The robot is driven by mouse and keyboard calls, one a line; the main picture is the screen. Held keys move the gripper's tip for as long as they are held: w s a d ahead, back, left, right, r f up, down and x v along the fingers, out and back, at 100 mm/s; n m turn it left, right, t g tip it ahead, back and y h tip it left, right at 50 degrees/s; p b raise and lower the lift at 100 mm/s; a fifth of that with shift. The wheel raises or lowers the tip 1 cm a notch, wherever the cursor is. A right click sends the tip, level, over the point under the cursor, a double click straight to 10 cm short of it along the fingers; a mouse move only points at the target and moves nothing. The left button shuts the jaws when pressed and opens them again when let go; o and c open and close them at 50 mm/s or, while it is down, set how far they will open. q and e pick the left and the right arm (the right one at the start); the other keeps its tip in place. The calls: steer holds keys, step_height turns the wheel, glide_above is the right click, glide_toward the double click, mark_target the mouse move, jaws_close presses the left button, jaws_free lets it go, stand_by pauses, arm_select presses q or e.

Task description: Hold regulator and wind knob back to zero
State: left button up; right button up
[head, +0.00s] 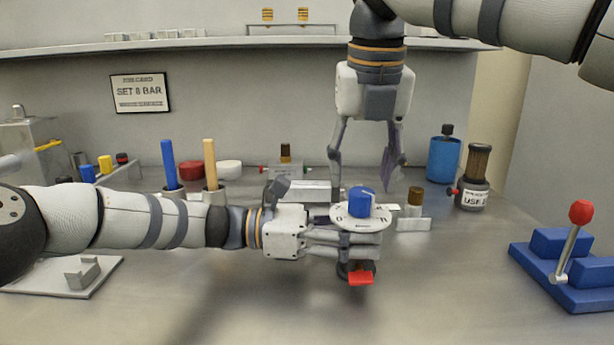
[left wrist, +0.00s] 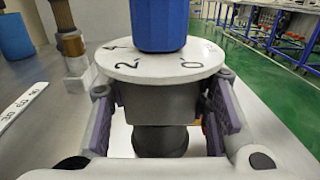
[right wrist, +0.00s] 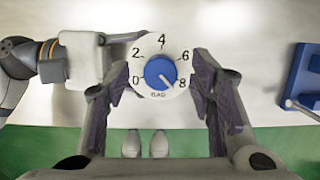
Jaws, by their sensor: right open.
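The regulator has a white dial plate (head: 344,222) with a blue knob (head: 361,201) on top and a red part low on its front. It stands upright. My left gripper (head: 360,243) is around its grey body (left wrist: 165,102), below the dial, with a finger pad on each side. In the right wrist view the knob (right wrist: 160,72) has its pointer mark toward the 8, at lower right; the 0 is at lower left. My right gripper (head: 368,168) points down, open and empty, above the knob. Its fingers (right wrist: 160,85) show on either side of the dial.
A blue block with a red-tipped lever (head: 581,212) stands at right. A small valve (head: 415,197) and a dark canister (head: 473,185) stand behind the regulator. Blue and tan handles (head: 210,165) rise behind my left arm. The front table is clear.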

steer(key=shift+f, duration=0.25)
stand_by(1.2)
